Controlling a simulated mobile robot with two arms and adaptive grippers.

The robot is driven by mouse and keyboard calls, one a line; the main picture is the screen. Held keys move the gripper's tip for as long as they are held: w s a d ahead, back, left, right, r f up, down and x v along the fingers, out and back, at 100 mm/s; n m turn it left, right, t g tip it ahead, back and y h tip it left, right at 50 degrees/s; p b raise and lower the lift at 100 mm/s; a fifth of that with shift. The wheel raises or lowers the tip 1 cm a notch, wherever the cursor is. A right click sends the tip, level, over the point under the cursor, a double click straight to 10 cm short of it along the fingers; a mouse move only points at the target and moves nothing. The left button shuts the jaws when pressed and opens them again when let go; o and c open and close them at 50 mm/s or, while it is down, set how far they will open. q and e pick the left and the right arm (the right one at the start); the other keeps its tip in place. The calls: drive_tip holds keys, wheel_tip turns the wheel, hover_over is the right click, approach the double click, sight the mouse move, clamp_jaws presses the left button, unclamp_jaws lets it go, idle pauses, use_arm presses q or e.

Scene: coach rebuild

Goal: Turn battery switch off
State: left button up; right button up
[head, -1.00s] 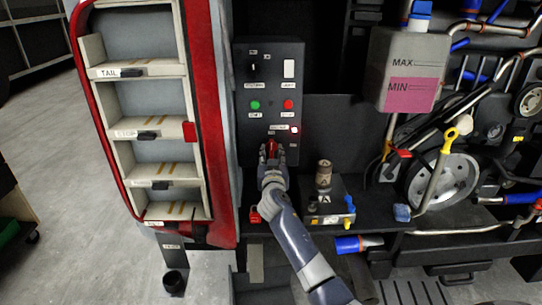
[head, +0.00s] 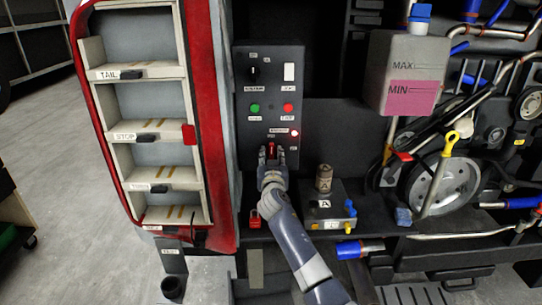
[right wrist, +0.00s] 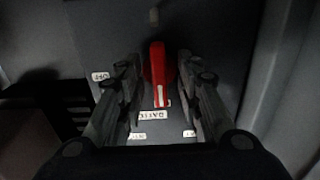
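The battery switch is a red handle (head: 271,149) low on the dark control panel (head: 270,88), standing upright in the head view. My right gripper (head: 272,154) is at the handle. In the right wrist view its two fingers (right wrist: 160,85) stand either side of the handle with gaps between, open. My left gripper is not in view.
A red padlock (head: 254,219) hangs below. A lamp rack (head: 148,130) stands left; a coolant tank (head: 408,75) is right.

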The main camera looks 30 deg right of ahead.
clamp_jaws()
drive_tip(key=shift+m+b, duration=2.15)
drive_tip(key=shift+m, duration=0.25)
drive_tip(key=shift+r+m+b, duration=0.1)
drive_tip(key=shift+m+b, duration=0.35)
drive_tip(key=shift+m, duration=0.25)
